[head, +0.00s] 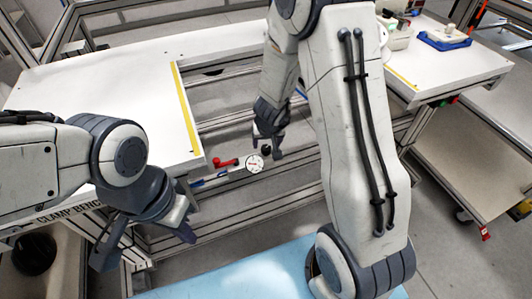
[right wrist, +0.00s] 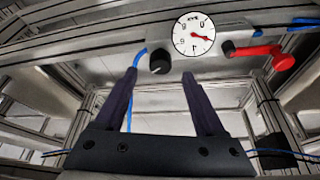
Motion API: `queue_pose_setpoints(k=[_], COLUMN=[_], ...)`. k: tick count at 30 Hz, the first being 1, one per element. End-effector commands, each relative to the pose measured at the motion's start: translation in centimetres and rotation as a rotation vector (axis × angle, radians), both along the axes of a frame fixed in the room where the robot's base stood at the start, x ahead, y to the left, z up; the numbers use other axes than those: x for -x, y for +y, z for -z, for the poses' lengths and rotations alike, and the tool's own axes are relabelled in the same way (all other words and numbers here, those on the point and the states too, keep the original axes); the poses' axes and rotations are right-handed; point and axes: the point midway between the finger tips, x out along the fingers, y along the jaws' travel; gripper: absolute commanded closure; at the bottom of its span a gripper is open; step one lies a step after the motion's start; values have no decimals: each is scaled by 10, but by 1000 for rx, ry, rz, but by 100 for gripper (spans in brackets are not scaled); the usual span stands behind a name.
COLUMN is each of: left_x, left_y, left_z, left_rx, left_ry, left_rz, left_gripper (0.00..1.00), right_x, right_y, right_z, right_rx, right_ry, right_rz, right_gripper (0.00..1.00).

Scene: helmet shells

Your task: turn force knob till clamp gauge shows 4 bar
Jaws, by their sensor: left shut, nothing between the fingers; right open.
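The round white clamp gauge (right wrist: 193,33) shows upside down in the right wrist view. Its red needle points right and slightly down, away from the 4 at the bottom; the exact reading is too small to tell. The black force knob (right wrist: 160,62) is left of and below the gauge there. My right gripper (right wrist: 160,75) is open, with the knob between its fingertips' lines, and I cannot tell whether they touch it. In the head view the gauge (head: 255,163) is just below my right gripper (head: 268,143). My left gripper (head: 146,240) is shut and empty, left of the gauge.
A red lever (right wrist: 262,55) sits beside the gauge; blue hoses run near it. The clamp bench (head: 110,75) has a clear white top with a yellow stripe. A second table (head: 450,70) at the right holds a blue tray (head: 444,39). A light blue mat (head: 240,275) lies in front.

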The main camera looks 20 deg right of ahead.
Motion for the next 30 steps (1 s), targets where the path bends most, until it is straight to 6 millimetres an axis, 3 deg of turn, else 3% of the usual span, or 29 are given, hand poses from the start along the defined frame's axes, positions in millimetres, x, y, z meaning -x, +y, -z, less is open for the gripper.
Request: queue_pose_setpoints(k=[1, 6, 18, 19, 24, 30], left_x=[0, 0, 0, 0, 0, 0], left_y=[0, 0, 0, 0, 0, 0], left_z=[12, 24, 26, 26, 26, 24], left_rx=[0, 0, 0, 0, 0, 0], left_ry=[0, 0, 0, 0, 0, 0], left_rz=[0, 0, 0, 0, 0, 0], left_gripper=[100, 100, 100, 100, 100, 100], right_x=[-3, -11, -14, -14, -14, -14], right_y=[-1, -3, -3, -3, -3, -3], right_z=[14, 31, 35, 35, 35, 34], right_rx=[0, 0, -1, -1, -1, 0], right_ry=[0, 0, 0, 0, 0, 1], right_rz=[1, 1, 0, 0, 0, 3], right_gripper=[28, 28, 28, 32, 97, 100])
